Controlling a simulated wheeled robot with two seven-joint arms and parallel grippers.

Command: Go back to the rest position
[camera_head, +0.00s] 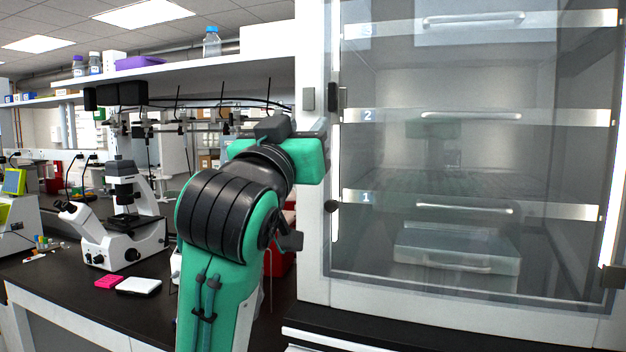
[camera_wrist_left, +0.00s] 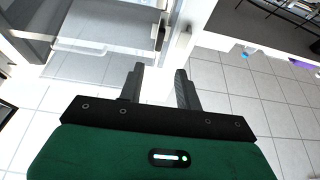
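My left arm (camera_head: 222,270) rises from the bottom of the head view, bent, with its green and black wrist near the left edge of the glass-fronted cabinet (camera_head: 313,200). My left gripper shows clearly in the left wrist view (camera_wrist_left: 158,82). Its two dark fingers stand apart with an empty gap between them, above a tiled floor. In that view the fingers lie near a white frame edge with a dark fitting; I cannot tell whether they touch it. My right gripper and arm are out of view.
The cabinet has a transparent front, numbered shelves and several metal handles (camera_head: 470,115). A dark bench (camera_head: 75,290) at left holds a microscope (camera_head: 125,215), a pink block (camera_head: 109,281) and a white block (camera_head: 139,286). A white shelf (camera_head: 200,78) with bottles hangs above. Tiled floor (camera_wrist_left: 260,100) is open.

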